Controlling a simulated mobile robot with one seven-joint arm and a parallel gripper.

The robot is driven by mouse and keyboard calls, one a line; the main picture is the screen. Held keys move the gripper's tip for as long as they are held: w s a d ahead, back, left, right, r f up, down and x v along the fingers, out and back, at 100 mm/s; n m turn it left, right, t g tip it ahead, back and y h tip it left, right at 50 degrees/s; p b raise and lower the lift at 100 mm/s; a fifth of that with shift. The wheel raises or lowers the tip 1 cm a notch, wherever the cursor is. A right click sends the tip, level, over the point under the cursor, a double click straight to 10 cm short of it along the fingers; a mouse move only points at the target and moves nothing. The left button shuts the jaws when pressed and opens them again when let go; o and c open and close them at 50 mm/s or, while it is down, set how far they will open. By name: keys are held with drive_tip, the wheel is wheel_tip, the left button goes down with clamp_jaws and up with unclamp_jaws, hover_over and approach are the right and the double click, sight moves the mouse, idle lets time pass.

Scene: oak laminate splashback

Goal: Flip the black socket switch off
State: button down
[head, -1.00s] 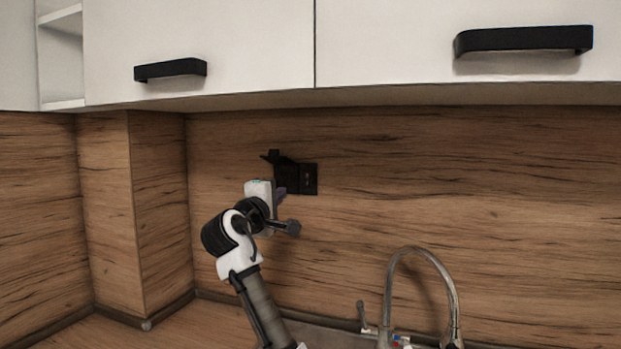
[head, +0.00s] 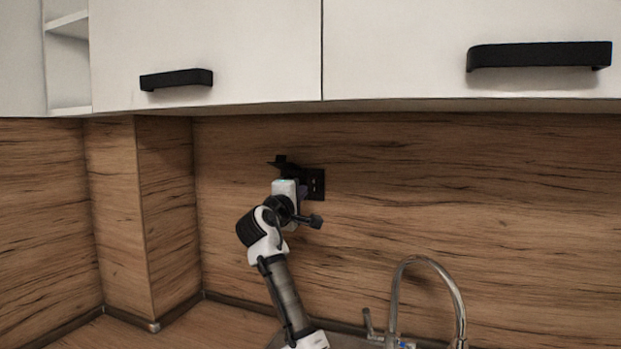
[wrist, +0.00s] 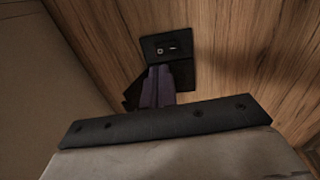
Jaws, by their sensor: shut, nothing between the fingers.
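The black socket (head: 318,184) is a dark plate on the wood splashback, partly covered by my gripper in the head view. The wrist view shows its face (wrist: 180,40) with small pale details; I cannot tell the switch's position. My gripper (head: 303,191) is in front of the plate's left part. In the wrist view its purple-grey fingers (wrist: 158,80) are together, with nothing between them, and their tips overlap the plate's lower part. I cannot tell whether they touch it. A dark piece (head: 279,162) sticks out at the socket's upper left.
White wall cupboards with black handles (head: 177,79) hang above the socket. A wood-clad corner column (head: 120,215) stands at left. A chrome tap (head: 425,262) rises at lower right. The splashback right of the socket is clear.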

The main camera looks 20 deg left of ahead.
sight(315, 182)
drive_tip(key=w+p, duration=0.1)
drive_tip(key=w, duration=0.1)
drive_tip(key=w+r+p, duration=0.1)
drive_tip(key=w+p, duration=0.1)
drive_tip(key=w, duration=0.1)
drive_tip(key=shift+w+d, duration=0.1)
drive_tip(key=shift+w, duration=0.15)
drive_tip(key=shift+w+p, duration=0.3)
drive_tip(key=shift+w, duration=0.45)
drive_tip(key=shift+f, duration=0.1)
drive_tip(key=shift+w+r+g, duration=0.1)
drive_tip(key=shift+r+g, duration=0.2)
drive_tip(key=shift+r, duration=0.05)
drive_tip(key=shift+w+f, duration=0.1)
drive_tip(key=shift+w, duration=0.05)
drive_tip(key=shift+f, duration=0.1)
